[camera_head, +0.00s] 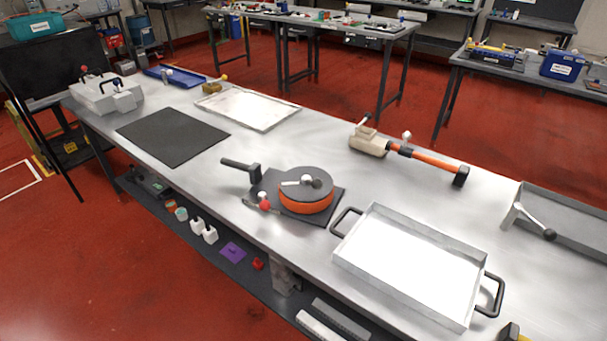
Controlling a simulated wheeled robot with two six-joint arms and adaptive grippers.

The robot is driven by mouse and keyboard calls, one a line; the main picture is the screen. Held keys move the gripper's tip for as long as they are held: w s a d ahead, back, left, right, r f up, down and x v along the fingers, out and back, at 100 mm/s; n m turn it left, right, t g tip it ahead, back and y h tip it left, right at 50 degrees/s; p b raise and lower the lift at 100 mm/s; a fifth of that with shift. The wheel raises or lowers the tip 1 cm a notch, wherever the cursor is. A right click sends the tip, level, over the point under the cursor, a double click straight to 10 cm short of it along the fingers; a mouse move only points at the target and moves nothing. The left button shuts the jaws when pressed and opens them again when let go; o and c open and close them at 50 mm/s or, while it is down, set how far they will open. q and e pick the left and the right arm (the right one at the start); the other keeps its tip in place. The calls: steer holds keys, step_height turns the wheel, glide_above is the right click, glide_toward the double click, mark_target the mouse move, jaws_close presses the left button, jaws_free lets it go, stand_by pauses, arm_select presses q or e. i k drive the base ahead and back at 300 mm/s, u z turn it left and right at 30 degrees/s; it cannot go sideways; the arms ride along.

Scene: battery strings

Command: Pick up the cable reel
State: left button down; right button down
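The cable reel (305,204) sits near the middle of the metal workbench. It has a dark grey round top and an orange band around its side. A small light-coloured crank or handle (304,182) lies on its top. The reel rests on a dark square plate (268,186), with a black handle (240,167) to its upper left and a red knob (264,198) at its left front. Neither my left nor my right gripper is in view.
A metal tray (410,262) with black handles stands close to the right of the reel. A beige tool with an orange bar (430,159) lies behind it. A black mat (172,137) and a shallow tray (248,108) lie to the left.

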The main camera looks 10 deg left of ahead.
mark_target(268, 183)
steer(key=z, duration=0.1)
steer(key=k, duration=0.45)
steer(key=u, duration=0.9)
steer(key=i, duration=1.1)
steer(key=z, duration=0.85)
